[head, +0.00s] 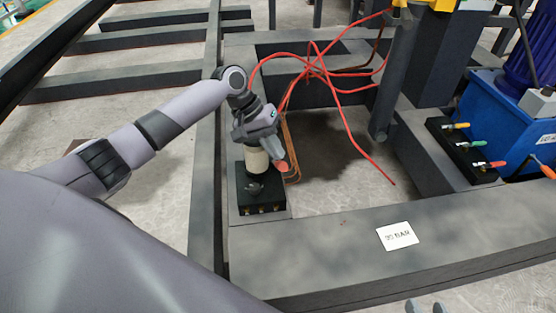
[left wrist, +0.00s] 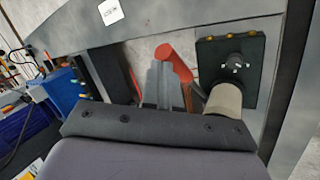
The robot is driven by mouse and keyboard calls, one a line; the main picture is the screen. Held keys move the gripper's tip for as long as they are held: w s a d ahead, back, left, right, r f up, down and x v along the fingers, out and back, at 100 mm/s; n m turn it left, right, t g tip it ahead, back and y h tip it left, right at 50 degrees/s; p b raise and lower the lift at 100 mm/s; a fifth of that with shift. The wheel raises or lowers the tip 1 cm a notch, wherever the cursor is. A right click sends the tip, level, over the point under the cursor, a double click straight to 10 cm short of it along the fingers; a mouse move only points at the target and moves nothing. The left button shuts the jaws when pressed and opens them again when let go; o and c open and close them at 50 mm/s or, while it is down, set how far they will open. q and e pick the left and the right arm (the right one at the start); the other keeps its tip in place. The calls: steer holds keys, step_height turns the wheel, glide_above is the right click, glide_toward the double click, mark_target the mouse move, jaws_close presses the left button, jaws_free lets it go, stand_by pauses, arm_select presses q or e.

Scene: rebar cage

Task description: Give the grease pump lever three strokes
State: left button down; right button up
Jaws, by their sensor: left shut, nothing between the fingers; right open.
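The grease pump has a cream cylinder (head: 257,161) on a black base block (head: 248,200) at the corner of the grey frame. In the left wrist view the cylinder (left wrist: 224,101) and the block (left wrist: 228,62) are at the right. The pump lever has a red grip (head: 282,166), also in the left wrist view (left wrist: 174,60). My left gripper (head: 279,150) is over the pump, beside the lever. In the left wrist view its fingers (left wrist: 162,75) are shut and empty, close against the red grip; contact is unclear. My right gripper (head: 425,306) barely shows at the bottom edge, fingertips apart.
Red hoses (head: 322,70) hang tangled behind the pump. A blue tank (head: 500,105) and a black valve block (head: 462,150) with coloured handles stand at the right. A white card (head: 397,236) lies on the front beam (head: 330,262). The floor inside the frame is open.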

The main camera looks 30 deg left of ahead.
stand_by(0.4)
arm_select(q)
steer(key=shift+s+d+f+p, duration=0.15)
steer(key=shift+s+f+p, duration=0.1)
steer(key=shift+p, duration=0.25)
steer(key=shift+s+d+f, duration=0.1)
steer(key=shift+f, duration=0.2)
steer(key=shift+s+p, duration=0.1)
steer(key=shift+p, duration=0.2)
steer(key=shift+s+d+f+p, duration=0.35)
steer(key=shift+f+p, duration=0.15)
